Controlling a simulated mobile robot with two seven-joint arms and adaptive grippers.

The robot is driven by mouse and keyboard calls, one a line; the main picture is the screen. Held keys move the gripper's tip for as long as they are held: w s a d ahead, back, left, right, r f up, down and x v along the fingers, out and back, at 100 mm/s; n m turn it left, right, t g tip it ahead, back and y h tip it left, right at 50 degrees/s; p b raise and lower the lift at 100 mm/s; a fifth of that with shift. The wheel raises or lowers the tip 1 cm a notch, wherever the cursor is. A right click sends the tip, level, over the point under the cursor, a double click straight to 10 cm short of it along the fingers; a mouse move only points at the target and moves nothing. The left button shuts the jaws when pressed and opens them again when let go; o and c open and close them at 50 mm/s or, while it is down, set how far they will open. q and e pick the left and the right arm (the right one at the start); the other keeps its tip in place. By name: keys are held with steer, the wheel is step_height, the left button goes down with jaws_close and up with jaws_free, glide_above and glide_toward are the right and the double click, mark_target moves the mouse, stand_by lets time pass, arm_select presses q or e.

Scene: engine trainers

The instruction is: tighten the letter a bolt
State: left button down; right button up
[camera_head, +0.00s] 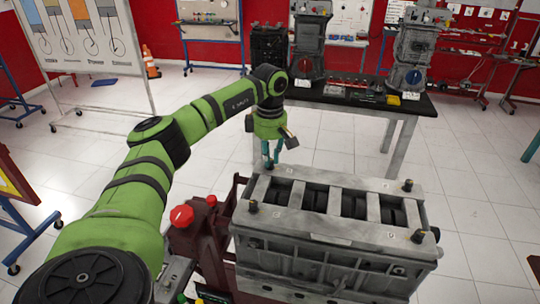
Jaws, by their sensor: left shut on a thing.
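A grey engine block (335,238) stands in the lower middle, with dark bores open at its top. Black-headed bolts stand upright at its front left corner (252,207), back right corner (408,186) and front right (417,236). Small white labels lie near the corners, their letters too small to read. My left gripper (270,163) points down at the block's back left corner. Its fingers are shut on a bolt there, which they mostly hide; I cannot tell how far it is seated. My right gripper is out of view.
A dark red stand with a red knob (182,215) is left of the block, close under my left arm. A black-topped table (345,98) with engine parts stands behind. A whiteboard (80,38) and an orange cone (151,65) are at the back left.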

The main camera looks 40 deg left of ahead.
mark_target(271, 160)
arm_select(q)
steer(key=shift+s+f+m, duration=0.15)
steer(key=shift+f+m, duration=0.1)
steer(key=shift+m, duration=1.05)
steer(key=shift+d, duration=0.1)
steer(key=c, duration=1.2)
jaws_free()
steer(key=shift+r, duration=0.1)
steer(key=shift+r, duration=0.3)
step_height(271, 160, up, 11)
steer(key=shift+r, duration=0.2)
